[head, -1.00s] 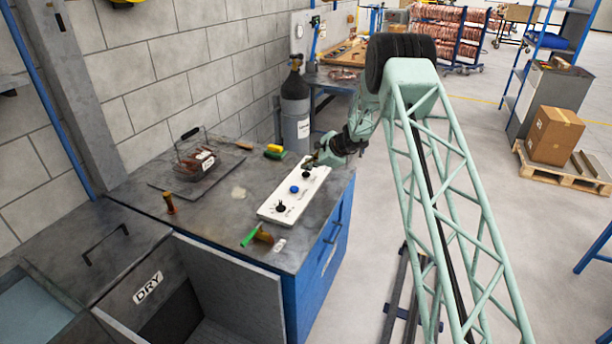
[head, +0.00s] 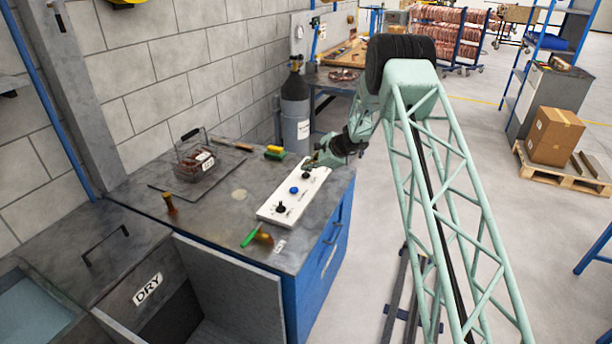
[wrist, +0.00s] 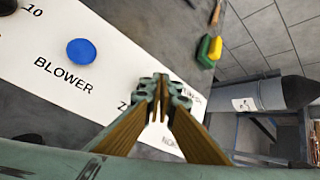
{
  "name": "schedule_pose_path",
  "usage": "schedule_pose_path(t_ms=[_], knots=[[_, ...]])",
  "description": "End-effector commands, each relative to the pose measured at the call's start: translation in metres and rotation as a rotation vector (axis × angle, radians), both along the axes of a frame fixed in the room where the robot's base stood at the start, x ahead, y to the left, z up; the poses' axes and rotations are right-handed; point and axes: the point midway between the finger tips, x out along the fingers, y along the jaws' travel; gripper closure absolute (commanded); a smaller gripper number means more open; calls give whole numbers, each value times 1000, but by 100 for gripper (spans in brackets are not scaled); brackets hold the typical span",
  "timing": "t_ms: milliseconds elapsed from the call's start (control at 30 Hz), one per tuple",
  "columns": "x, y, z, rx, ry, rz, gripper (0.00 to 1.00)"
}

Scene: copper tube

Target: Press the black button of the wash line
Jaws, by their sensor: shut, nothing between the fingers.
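The white control panel (head: 270,208) lies on the grey bench top. It has a dark knob (head: 281,207) at the near end, a blue button (head: 294,190) in the middle and a black button (head: 306,174) at the far end. My gripper (head: 311,163) is shut and empty, right over the far end by the black button. In the wrist view my fingertips (wrist: 158,104) cover that part of the panel, so the black button is hidden and I cannot tell whether they touch it. The blue button (wrist: 82,52) shows left of them, above the word BLOWER.
A wire basket (head: 195,158) stands at the bench's back left. A yellow-green sponge (head: 274,153) lies behind the panel, and a green-handled tool (head: 250,238) lies in front. A dark gas cylinder (head: 295,105) stands beyond the bench. Open bins are at the lower left.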

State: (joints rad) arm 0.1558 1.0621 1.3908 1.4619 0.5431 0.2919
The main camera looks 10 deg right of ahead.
Motion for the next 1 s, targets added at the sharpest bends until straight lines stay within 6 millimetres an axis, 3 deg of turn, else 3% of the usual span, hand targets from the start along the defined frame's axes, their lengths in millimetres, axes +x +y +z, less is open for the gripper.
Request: schedule_pose_path(t_ms=[1000], knots=[[0,0,-8,0,0,0,100]])
